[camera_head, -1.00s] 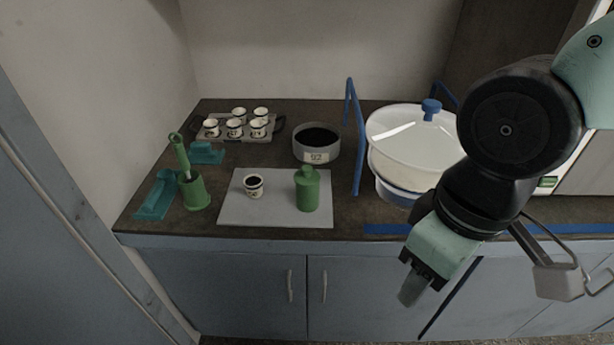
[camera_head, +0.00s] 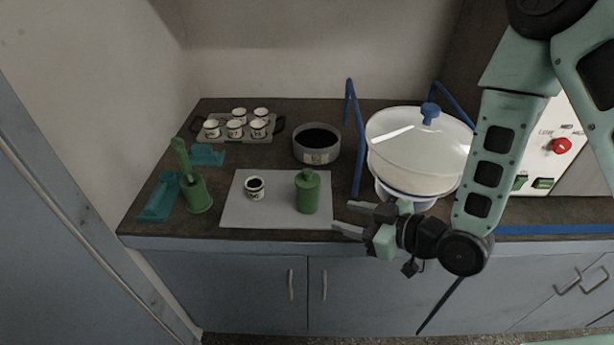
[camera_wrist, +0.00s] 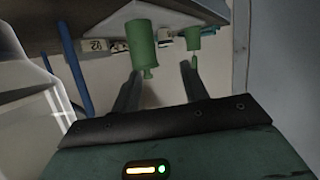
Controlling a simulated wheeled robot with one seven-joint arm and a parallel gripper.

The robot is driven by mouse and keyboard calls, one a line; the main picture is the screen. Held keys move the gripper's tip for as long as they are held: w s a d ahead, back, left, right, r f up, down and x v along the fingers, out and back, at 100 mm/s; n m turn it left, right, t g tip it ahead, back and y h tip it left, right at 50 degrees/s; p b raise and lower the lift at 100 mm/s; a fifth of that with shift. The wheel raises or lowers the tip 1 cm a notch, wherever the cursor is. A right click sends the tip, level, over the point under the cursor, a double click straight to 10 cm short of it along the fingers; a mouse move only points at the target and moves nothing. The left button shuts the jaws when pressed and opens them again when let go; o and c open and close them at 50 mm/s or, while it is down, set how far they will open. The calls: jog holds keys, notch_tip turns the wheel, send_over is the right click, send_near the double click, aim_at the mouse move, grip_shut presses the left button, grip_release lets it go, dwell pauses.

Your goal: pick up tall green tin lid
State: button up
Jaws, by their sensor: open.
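The tall green tin (camera_head: 307,195) stands upright on the grey mat. Its green lid (camera_head: 309,175) with a small knob is on top. In the wrist view the tin (camera_wrist: 142,42) appears upside down, its lid knob (camera_wrist: 148,73) pointing down the picture. My gripper (camera_head: 348,215) is open and empty at the counter's front edge, to the right of the tin. Its fingers point left towards the tin and are apart from it. In the wrist view the tin and lid lie beyond the gap between my fingertips (camera_wrist: 159,72).
A small cup (camera_head: 254,188) stands on the mat (camera_head: 238,213) left of the tin. A green holder (camera_head: 196,195) with a green handle stands further left. A grey sieve (camera_head: 317,146) sits behind. The white lidded bowl (camera_head: 412,150) and blue post (camera_head: 356,150) are close to my arm.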

jog(key=d+r+m+t+y, duration=0.1)
jog(key=d+m+t+y, duration=0.1)
jog(key=d+t, duration=0.2)
jog(key=b, duration=1.2)
send_near(311, 174)
jog(key=f, duration=0.1)
jog(key=shift+r+x, duration=0.15)
jog(key=shift+x, duration=1.7)
jog(key=shift+r+x, duration=0.15)
jog(key=shift+x, duration=1.7)
jog(key=shift+r+x, duration=0.15)
jog(key=shift+x, duration=1.7)
grip_shut()
